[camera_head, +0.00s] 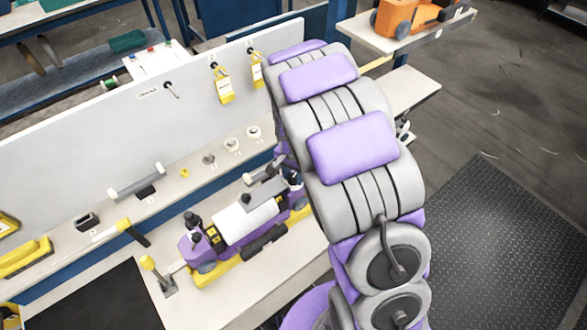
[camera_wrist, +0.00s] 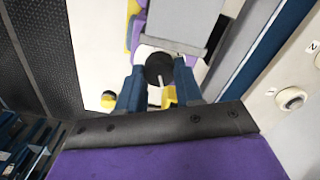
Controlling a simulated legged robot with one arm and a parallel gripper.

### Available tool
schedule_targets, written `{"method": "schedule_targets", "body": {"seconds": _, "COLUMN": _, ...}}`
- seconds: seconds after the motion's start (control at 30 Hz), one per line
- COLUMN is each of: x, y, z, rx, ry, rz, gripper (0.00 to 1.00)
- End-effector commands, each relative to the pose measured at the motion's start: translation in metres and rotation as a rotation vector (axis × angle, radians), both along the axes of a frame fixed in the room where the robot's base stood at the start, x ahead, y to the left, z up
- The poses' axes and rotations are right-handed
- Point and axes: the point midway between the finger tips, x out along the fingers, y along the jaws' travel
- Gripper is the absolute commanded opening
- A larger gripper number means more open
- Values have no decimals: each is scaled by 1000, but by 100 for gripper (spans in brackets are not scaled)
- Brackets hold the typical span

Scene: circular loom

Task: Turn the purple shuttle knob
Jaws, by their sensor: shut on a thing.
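The purple shuttle (camera_head: 194,246) lies on the pale bench, with a white cylinder, yellow parts and small black knobs. In the wrist view my gripper (camera_wrist: 160,76) has its two dark blue fingers on either side of a round black knob (camera_wrist: 158,66), shut on it. A pale pointer line runs down from the knob. A purple body part (camera_wrist: 136,32) and a grey block show beyond it. In the head view my gripper is at the right end of the shuttle, partly hidden by my arm, so the held knob is not clear there.
A yellow-headed lever (camera_head: 150,264) stands left of the shuttle. Yellow padlock tags (camera_head: 222,86) hang on the white back panel (camera_head: 70,128). A black mat (camera_head: 100,298) lies front left. An orange machine (camera_head: 405,17) sits at the back right.

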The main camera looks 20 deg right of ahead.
Motion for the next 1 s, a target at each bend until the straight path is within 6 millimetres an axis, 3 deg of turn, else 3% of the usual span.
{"method": "schedule_targets", "body": {"seconds": 0.6, "x": 0, "y": 0, "z": 4, "rx": -2, "ry": -2, "rz": -581, "gripper": 5}}
{"method": "schedule_targets", "body": {"seconds": 1.0, "x": 1, "y": 0, "z": 3, "rx": 0, "ry": -5, "rz": -860, "gripper": 5}}
